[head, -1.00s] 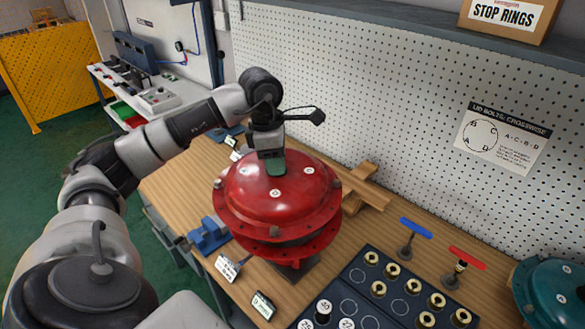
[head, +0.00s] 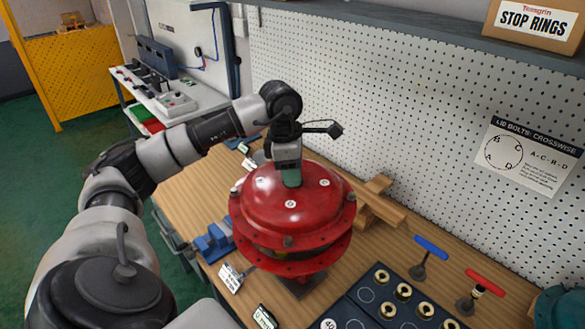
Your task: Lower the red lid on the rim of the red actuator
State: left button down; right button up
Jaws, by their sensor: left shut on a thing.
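The red lid (head: 262,204) is a glossy dome with a bolted flange and small white letter tags. It sits above the red actuator (head: 290,265), whose round flange shows below it. A dark gap shows between the two flanges at the front, so the lid looks held just over the rim and roughly in line with it. Contact at the back is hidden. My left gripper (head: 291,176) points down at the top of the dome and is shut on the lid's greenish grip piece. My right gripper is not in view.
A wooden cross-shaped block (head: 378,203) lies right behind the lid. Blue-handled (head: 431,247) and red-handled (head: 485,282) tools stand to the right. A dark tray (head: 375,303) of brass rings is in front. A blue fixture (head: 214,243) stands left. A pegboard wall (head: 400,110) closes the back.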

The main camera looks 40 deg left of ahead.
pick_arm(q)
jog(key=shift+f+b, duration=0.3)
jog(key=shift+f, duration=0.2)
jog(key=shift+f+b, duration=0.95)
jog(key=shift+f, duration=0.45)
jog(key=shift+f+b, duration=1.5)
jog(key=shift+f, duration=0.25)
jog(key=c, duration=0.6)
grip_release()
jog(key=shift+s+d, duration=0.1)
jog(key=shift+f, duration=0.15)
jog(key=r, duration=0.3)
jog(key=r+b, duration=0.1)
jog(key=r, duration=0.3)
jog(key=s+a+r, duration=0.1)
jog(key=r, duration=0.3)
jog(key=shift+a+b, duration=0.1)
jog(key=shift+b, duration=0.2)
jog(key=shift+s+f, duration=0.1)
